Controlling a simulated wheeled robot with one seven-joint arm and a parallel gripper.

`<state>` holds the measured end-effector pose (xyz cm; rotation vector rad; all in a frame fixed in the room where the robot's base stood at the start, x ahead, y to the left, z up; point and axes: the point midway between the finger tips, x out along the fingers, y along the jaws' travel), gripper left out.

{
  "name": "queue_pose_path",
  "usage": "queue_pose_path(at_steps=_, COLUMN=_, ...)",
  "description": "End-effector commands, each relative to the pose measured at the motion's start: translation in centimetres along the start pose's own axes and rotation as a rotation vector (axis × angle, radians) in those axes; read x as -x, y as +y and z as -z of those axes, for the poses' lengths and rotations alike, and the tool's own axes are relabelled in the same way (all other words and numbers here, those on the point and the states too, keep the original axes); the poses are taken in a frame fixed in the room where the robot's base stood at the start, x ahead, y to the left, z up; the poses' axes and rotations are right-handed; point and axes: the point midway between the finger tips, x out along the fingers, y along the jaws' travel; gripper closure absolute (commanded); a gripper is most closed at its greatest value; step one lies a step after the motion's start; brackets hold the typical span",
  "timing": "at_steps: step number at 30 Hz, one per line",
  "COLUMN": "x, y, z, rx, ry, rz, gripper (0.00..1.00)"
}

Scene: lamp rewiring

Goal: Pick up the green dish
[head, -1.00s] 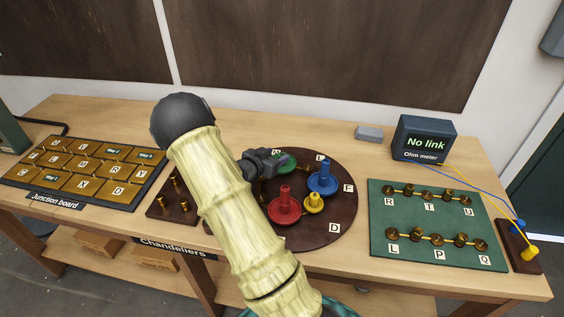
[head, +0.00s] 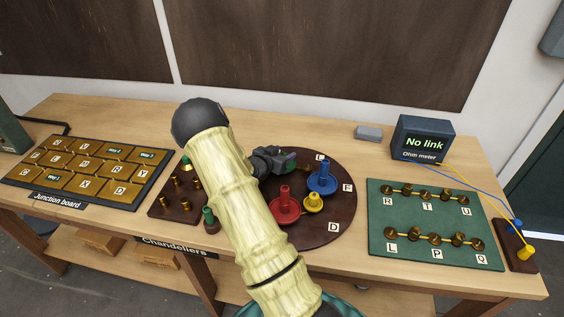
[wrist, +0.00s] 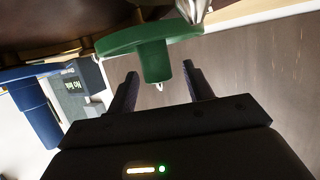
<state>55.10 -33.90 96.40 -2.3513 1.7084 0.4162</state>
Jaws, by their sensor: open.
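The green dish (wrist: 125,40) shows in the wrist view as a wide disc with a short stem. The stem lies between the two open fingers of my gripper (wrist: 160,70), with a visible gap on each side. In the head view my gripper (head: 288,160) is over the back of the round dark board (head: 335,205) and hides most of the green dish.
On the round board a red dish (head: 284,210), a yellow dish (head: 313,203) and a blue dish (head: 322,180) stand close to my gripper. A small green-topped piece (head: 209,216) stands left of my arm. A terminal board (head: 430,255) lies to the right.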

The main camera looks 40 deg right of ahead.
Motion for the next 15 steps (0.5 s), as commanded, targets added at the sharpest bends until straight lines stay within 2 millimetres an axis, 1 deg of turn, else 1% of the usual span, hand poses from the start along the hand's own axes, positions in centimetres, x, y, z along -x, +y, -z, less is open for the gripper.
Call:
queue_pose_path(at_steps=3, x=0.02, y=0.00, z=0.01, rx=0.000, ry=0.000, rz=0.000, gripper=0.49)
queue_pose_path(at_steps=8, x=0.02, y=0.00, z=0.01, rx=0.000, ry=0.000, rz=0.000, gripper=0.80)
queue_pose_path(at_steps=9, x=0.02, y=0.00, z=0.01, rx=0.000, ry=0.000, rz=0.000, gripper=0.88)
queue_pose_path(at_steps=11, x=0.02, y=0.00, z=0.01, rx=0.000, ry=0.000, rz=0.000, gripper=0.98)
queue_pose_path(at_steps=15, x=0.02, y=0.00, z=0.05, rx=0.000, ry=0.001, rz=0.000, gripper=0.99)
